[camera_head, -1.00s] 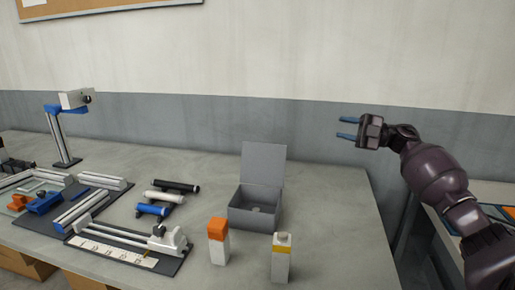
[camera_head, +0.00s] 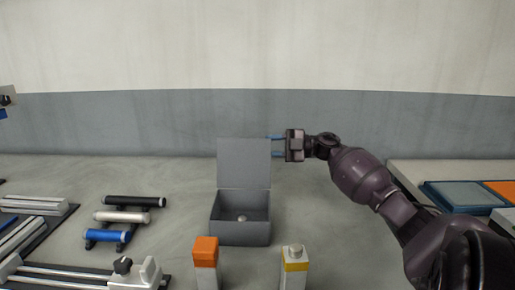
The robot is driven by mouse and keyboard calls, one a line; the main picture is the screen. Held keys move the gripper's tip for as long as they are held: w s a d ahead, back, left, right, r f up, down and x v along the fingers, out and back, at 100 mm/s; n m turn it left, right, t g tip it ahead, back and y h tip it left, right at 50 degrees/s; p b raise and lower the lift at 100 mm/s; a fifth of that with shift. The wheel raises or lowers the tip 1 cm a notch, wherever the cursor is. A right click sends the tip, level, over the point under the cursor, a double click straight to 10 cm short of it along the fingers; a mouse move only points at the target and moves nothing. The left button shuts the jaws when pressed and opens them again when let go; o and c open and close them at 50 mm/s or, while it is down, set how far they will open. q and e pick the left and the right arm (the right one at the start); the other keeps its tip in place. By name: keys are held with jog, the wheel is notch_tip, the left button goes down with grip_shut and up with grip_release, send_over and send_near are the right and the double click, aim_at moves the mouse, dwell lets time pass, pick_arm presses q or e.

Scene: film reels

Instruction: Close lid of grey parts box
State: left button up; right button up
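The grey parts box (camera_head: 240,230) stands on the table with its lid (camera_head: 244,163) raised upright at the back. A small round light part (camera_head: 242,218) lies inside the box. My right gripper (camera_head: 272,146) is at the right edge of the raised lid, with its blue fingers pointing left. The fingers are spread apart, with nothing seen between them. Their tips end close to the lid's edge; I cannot tell whether they touch it or lie behind it. My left gripper is not in view.
An orange-capped bottle (camera_head: 206,262) and a yellow-banded bottle (camera_head: 294,268) stand in front of the box. Black, white and blue rollers (camera_head: 122,217) lie to the left on a rack. The table (camera_head: 330,215) is clear right of the box.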

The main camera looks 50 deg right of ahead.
aim_at(259, 145)
jog(key=shift+x, duration=1.95)
jog(key=shift+d+r, duration=0.1)
grip_shut()
